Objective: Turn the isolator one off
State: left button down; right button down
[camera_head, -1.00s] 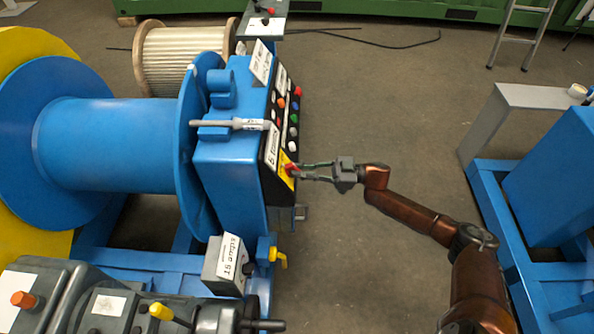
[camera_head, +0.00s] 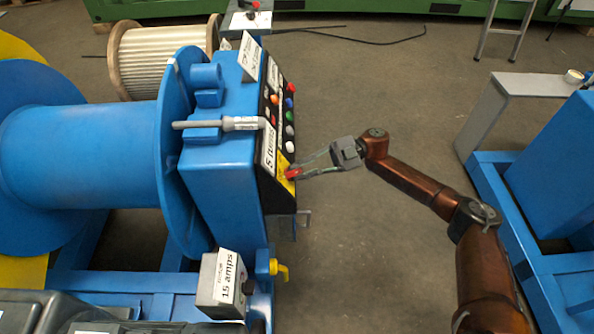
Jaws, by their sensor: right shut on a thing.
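The isolator is a red switch handle (camera_head: 292,173) on a yellow plate (camera_head: 285,182) at the lower end of the black control panel, on the right face of the blue machine (camera_head: 225,160). My right gripper (camera_head: 301,172) reaches it from the right, and its fingers are closed around the red handle. The fingers partly cover the handle, so its exact angle is hard to tell. My left gripper is not in view.
Several coloured buttons (camera_head: 289,117) line the panel above the handle. A second blue machine (camera_head: 555,165) stands at right. The floor between is clear.

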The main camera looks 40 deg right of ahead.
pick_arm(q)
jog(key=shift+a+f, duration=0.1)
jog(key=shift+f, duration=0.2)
pick_arm(e)
jog(key=c, duration=1.9)
grip_release()
jog(key=shift+c, duration=0.2)
jog(key=shift+d, duration=0.15)
jog(key=v, duration=1.1)
jog(key=shift+d, duration=0.4)
jog(key=shift+s, duration=0.1)
